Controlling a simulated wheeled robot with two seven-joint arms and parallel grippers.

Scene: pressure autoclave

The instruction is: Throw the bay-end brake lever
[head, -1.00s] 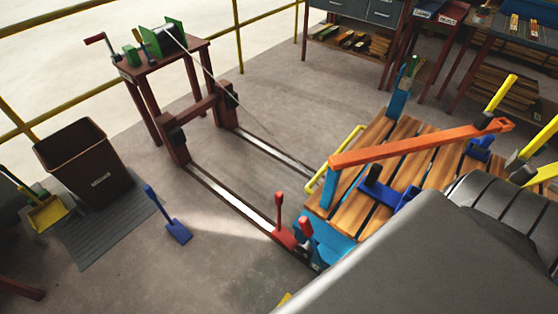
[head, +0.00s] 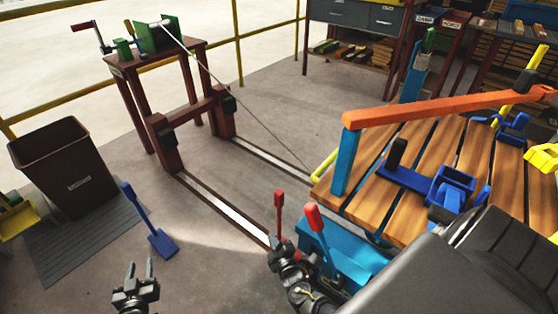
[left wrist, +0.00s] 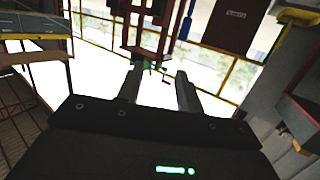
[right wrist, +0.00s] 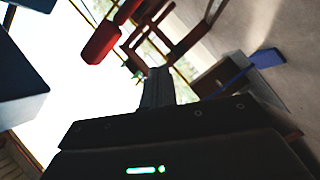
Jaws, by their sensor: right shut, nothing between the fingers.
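Two red-handled levers stand near the cart end of the rails. One red lever (head: 279,212) is at the rail end; the other red lever (head: 314,218) is by the cart's blue end. I cannot tell from the frames which is the bay-end brake lever. My right gripper (head: 282,246) is shut and empty, low beside these levers, hiding the first one's foot. In the right wrist view, its closed fingers (right wrist: 158,86) point past a red handle (right wrist: 101,42), apart from it. My left gripper (head: 139,270) is open and empty above the floor, left of the rails.
The slatted cart (head: 410,200) with an orange bar (head: 440,107) fills the right. A brown bin (head: 65,165) and a winch table (head: 160,62) are further left.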

